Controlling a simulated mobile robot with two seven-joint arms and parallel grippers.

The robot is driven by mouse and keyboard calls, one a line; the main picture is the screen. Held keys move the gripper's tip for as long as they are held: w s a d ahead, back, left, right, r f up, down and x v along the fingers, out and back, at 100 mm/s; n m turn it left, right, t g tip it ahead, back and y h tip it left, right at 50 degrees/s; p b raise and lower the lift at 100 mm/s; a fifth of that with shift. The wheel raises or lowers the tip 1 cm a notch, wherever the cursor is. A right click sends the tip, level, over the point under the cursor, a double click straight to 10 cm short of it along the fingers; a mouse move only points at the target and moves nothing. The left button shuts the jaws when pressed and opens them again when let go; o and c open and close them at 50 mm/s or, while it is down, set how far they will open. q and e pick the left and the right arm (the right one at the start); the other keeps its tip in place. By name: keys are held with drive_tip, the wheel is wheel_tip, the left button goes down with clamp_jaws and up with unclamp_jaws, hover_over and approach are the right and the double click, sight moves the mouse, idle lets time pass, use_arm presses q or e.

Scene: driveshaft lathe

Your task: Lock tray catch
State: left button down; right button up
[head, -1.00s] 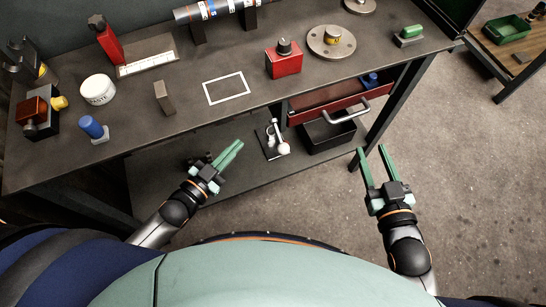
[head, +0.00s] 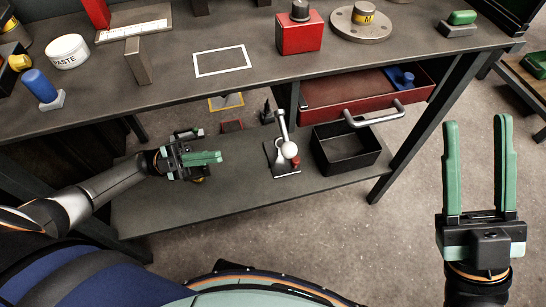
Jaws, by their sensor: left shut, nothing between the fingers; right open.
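A metal lever catch (head: 281,160) on a flat plate stands on the lower shelf, with an upright grey handle, a white ball and a small red part. I cannot tell whether it is locked. A black open tray (head: 345,160) sits on the shelf just right of it. My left gripper (head: 220,157) is shut and empty, left of the catch and apart from it, its fingers pointing right. My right gripper (head: 478,122) is open and empty over the floor at the right, fingers pointing away from me.
The red drawer (head: 365,92) hangs open above the tray, with a grey handle (head: 374,115) and a blue item inside. The bench top (head: 230,90) overhangs the shelf (head: 230,205). A table leg (head: 425,130) stands right of the tray.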

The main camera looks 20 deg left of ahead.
use_arm(q)
drive_tip(key=shift+a, duration=0.1)
use_arm(e)
drive_tip(key=shift+s+r, duration=0.1)
drive_tip(key=shift+s, duration=0.05)
use_arm(q)
drive_tip(key=shift+r, duration=0.1)
drive_tip(key=p, duration=0.3)
approach(286, 136)
drive_tip(key=s+d, duration=0.1)
drive_tip(key=d, duration=0.4)
drive_tip(key=shift+d+r, duration=0.25)
drive_tip(key=shift+d, duration=0.25)
use_arm(e)
drive_tip(key=shift+w+d+f+m+h, duration=0.2)
drive_tip(key=shift+w+f+m+h, duration=0.6)
drive_tip(key=shift+w+h, duration=0.2)
drive_tip(key=shift+w+d+f+m+h, duration=0.15)
drive_tip(key=shift+w+f+m+h, duration=0.65)
drive_tip(key=shift+h, duration=0.3)
drive_tip(key=shift+w+r, duration=0.1)
drive_tip(key=shift+r, duration=0.05)
